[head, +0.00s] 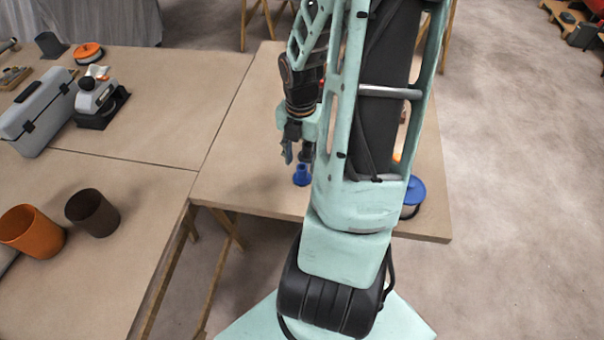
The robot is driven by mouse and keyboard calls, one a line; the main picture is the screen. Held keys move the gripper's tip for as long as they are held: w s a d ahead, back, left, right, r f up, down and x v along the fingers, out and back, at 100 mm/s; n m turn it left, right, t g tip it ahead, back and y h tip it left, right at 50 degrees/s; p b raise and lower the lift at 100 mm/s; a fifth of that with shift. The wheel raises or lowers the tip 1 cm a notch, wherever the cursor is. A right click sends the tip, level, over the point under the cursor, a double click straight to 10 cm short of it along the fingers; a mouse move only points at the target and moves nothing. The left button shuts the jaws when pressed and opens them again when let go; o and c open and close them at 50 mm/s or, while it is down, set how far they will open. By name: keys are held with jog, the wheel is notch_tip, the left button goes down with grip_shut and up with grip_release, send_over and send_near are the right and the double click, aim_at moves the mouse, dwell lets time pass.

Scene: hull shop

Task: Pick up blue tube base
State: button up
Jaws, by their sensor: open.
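A small blue base (302,177) stands on the right-hand wooden table, flared at the bottom and narrower at the top. I take it to be the blue tube base. My gripper (296,155) points down just above it, slightly left of its top. The jaws are open, and no object shows between them. A dark part sits between the gripper and the blue base, and I cannot tell whether they touch. My arm hides much of the table to the right.
A blue round object (415,190) lies partly behind my arm near the table's right edge. On the left tables are an orange cup (32,232), a dark brown cup (92,213), a grey case (38,112) and a white-and-black tool (98,100). Bare tabletop (240,170) lies left of the gripper.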

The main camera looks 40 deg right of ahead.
aim_at(302, 166)
notch_tip(302, 166, down, 4)
jog(key=shift+d+r+b, duration=0.1)
jog(key=shift+r+b, duration=0.05)
jog(key=shift+b, duration=0.2)
grip_shut()
jog(key=shift+r, duration=0.2)
